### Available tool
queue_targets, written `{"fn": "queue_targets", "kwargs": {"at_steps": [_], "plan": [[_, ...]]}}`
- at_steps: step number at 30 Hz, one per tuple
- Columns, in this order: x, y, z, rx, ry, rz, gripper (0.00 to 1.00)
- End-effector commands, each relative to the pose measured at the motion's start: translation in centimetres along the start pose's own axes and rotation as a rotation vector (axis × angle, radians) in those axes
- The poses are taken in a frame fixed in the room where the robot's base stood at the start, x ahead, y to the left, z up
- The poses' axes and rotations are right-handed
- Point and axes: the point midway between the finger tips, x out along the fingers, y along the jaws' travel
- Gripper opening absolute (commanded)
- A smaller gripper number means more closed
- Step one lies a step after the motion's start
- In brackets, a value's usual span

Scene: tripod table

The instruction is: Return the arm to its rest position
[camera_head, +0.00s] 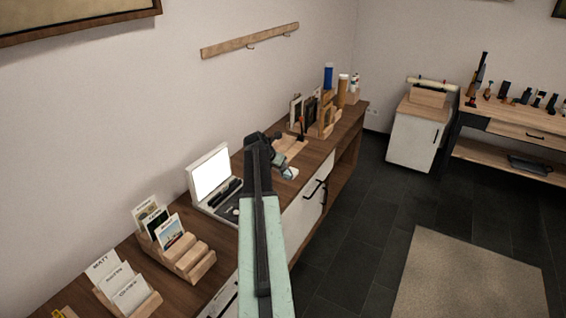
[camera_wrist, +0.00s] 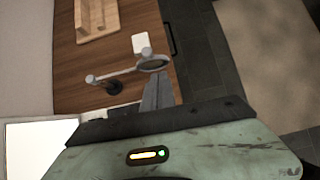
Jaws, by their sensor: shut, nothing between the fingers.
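My arm reaches forward from the bottom of the head view, over the front edge of the long wooden counter (camera_head: 322,147). My gripper (camera_head: 279,158) is at its far end, small and partly hidden by the arm. In the wrist view my gripper (camera_wrist: 159,88) shows dark grey fingers closed together with nothing held.
An open case with a bright panel (camera_head: 211,174) stands left of my arm. Wooden card holders (camera_head: 196,262) stand nearer. A white cabinet (camera_head: 413,140) is at the back. The dark floor (camera_head: 365,205) right of the counter is clear.

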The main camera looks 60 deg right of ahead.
Motion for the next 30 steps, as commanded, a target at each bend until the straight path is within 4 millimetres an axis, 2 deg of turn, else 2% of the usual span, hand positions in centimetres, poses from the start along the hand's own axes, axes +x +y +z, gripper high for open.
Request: {"fn": "queue_targets", "kwargs": {"at_steps": [1,3,6,9,12,23,26,29,30], "plan": [[-2.5,-0.4,0.8,0.0,-0.001,-0.001,0.0],[-4.5,-0.7,0.9,0.0,-0.001,-0.002,0.0],[-7.0,-1.1,0.9,0.001,-0.001,-0.003,0.0],[-8.7,-1.2,0.8,0.001,0.0,-0.003,0.0],[-9.3,-1.3,0.6,0.001,-0.001,-0.003,0.0],[-9.4,-0.6,-0.1,0.013,0.004,0.003,0.0],[-11.2,2.0,-3.0,0.088,0.035,0.031,0.0],[-14.6,6.4,-8.5,0.237,0.101,0.07,0.0],[-16.3,8.2,-11.2,0.307,0.136,0.082,0.0]]}}
